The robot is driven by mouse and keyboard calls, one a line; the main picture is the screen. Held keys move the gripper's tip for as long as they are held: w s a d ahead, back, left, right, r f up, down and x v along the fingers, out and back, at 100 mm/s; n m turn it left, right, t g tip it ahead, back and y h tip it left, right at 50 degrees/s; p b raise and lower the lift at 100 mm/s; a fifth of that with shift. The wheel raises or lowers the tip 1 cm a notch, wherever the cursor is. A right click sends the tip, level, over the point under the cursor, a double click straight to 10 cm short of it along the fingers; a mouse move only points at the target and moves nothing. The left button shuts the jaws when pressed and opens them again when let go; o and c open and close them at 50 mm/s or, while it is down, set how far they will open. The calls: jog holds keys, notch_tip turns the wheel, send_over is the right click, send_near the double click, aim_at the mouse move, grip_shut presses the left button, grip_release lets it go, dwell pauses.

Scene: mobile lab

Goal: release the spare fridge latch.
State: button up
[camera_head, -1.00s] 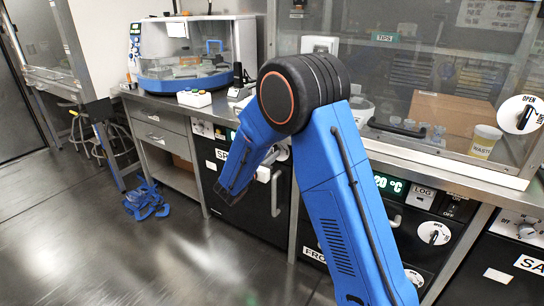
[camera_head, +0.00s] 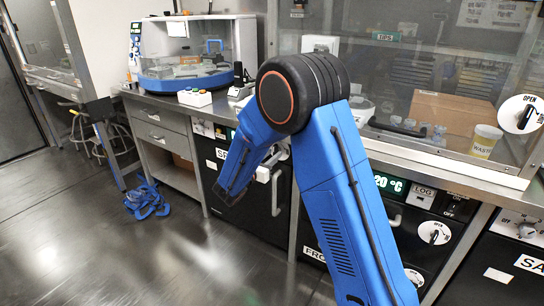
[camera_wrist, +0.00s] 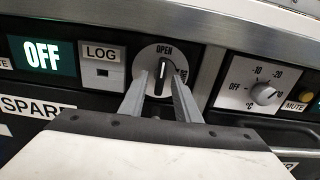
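In the wrist view, the spare fridge latch is a round white dial (camera_wrist: 152,62) with a dark handle (camera_wrist: 161,78). OPEN is printed above it; a label on its right is partly hidden by a finger. The handle stands about upright, its upper end toward OPEN. My gripper (camera_wrist: 161,88) is open, one grey finger on each side of the handle, with gaps showing; contact cannot be told. A SPARE label (camera_wrist: 36,107) is at the left. In the head view, the spare fridge (camera_head: 242,200) is partly behind my arm, and the latch and fingertips are hidden.
Left of the latch are a LOG socket (camera_wrist: 103,72) and a lit OFF display (camera_wrist: 42,55). Right of it is a temperature dial (camera_wrist: 262,94). The fridge handle (camera_head: 276,192) sticks out from the door. Blue items (camera_head: 147,200) lie on the floor; the left floor is otherwise clear.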

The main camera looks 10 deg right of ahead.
jog(key=v, duration=1.7)
jog(key=shift+r, duration=0.1)
jog(key=s+d+r+m+g+y, duration=0.1)
jog(key=s+d+r+m+g, duration=0.3)
jog(key=s+d+m, duration=0.6)
jog(key=s+d+r+m+g+y, duration=0.1)
jog(key=s+d+m+g, duration=0.2)
jog(key=s+d+g, duration=0.7)
jog(key=s+r+m+t+y, duration=0.1)
jog(key=s+m+t+y, duration=0.5)
jog(key=s+m+y, duration=0.4)
jog(key=s+m, duration=0.4)
jog(key=s, duration=0.4)
jog(key=shift+d+r+y, duration=0.25)
jog(key=shift+r+y, duration=0.15)
